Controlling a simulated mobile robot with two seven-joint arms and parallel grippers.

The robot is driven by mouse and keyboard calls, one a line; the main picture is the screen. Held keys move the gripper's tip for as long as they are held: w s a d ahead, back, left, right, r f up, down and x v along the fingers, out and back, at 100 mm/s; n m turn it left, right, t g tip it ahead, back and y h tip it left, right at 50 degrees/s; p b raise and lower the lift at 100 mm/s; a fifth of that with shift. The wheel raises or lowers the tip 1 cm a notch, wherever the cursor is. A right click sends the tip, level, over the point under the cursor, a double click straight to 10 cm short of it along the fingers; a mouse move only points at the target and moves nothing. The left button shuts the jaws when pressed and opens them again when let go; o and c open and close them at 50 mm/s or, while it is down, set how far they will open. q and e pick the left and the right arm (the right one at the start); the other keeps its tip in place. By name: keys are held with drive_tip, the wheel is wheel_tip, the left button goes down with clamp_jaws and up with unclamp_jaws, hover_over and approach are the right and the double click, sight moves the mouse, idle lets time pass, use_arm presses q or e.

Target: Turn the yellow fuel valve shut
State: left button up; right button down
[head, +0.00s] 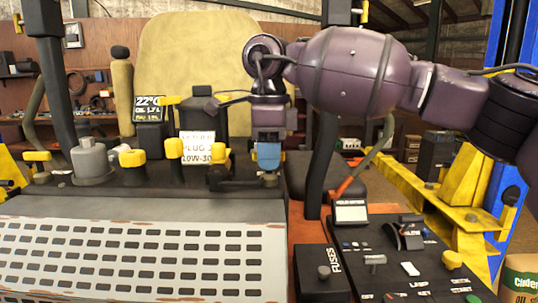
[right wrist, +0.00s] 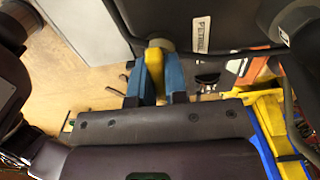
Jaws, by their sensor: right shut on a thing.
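My right gripper (head: 268,165) comes down over the dark control shelf in the head view, its blue fingers pointing down. In the right wrist view its two blue fingers (right wrist: 152,82) are shut on the yellow handle of the fuel valve (right wrist: 152,62). A pale round part shows at the far end of this handle. In the head view the fingers mostly hide the handle, and I cannot tell its turn angle there. My left gripper is not in view.
Several yellow-knobbed levers stand left of the gripper, the nearest one (head: 220,153) close by. A tan seat (head: 193,60) is behind. A dark post (head: 322,165) rises just right of the gripper, and a control panel (head: 400,250) lies at lower right.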

drive_tip(key=shift+r, duration=0.15)
drive_tip(key=c, duration=1.1)
unclamp_jaws()
drive_tip(key=shift+c, duration=0.2)
wheel_tip(320, 180, up, 11)
drive_tip(key=shift+f, duration=0.2)
